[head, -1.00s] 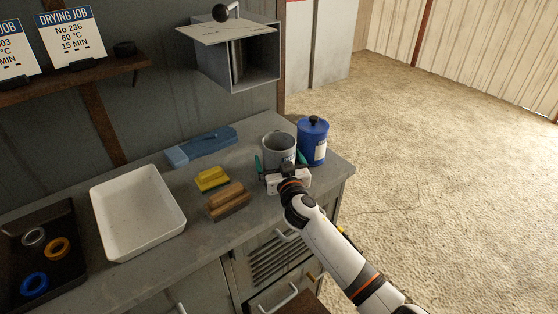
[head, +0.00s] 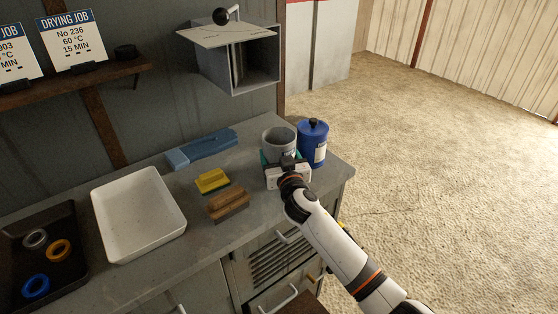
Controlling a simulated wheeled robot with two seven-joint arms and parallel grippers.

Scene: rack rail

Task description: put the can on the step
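The grey open-topped can (head: 279,137) stands upright near the right end of the grey counter. My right gripper (head: 280,160) is at its near side, with its teal fingers drawn in against the can's sides; the gripper hides the can's lower part. The can appears to be still on the counter. A brown surface (head: 300,307), possibly the step, shows only in part at the bottom edge, low in front of the drawers. My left gripper is not in view.
A blue lidded canister (head: 313,143) stands close to the can's right. A wooden brush (head: 228,203), a yellow sponge (head: 212,181), a blue tool (head: 202,149) and a white tray (head: 138,215) lie to the left. A grey wall box (head: 235,60) hangs above.

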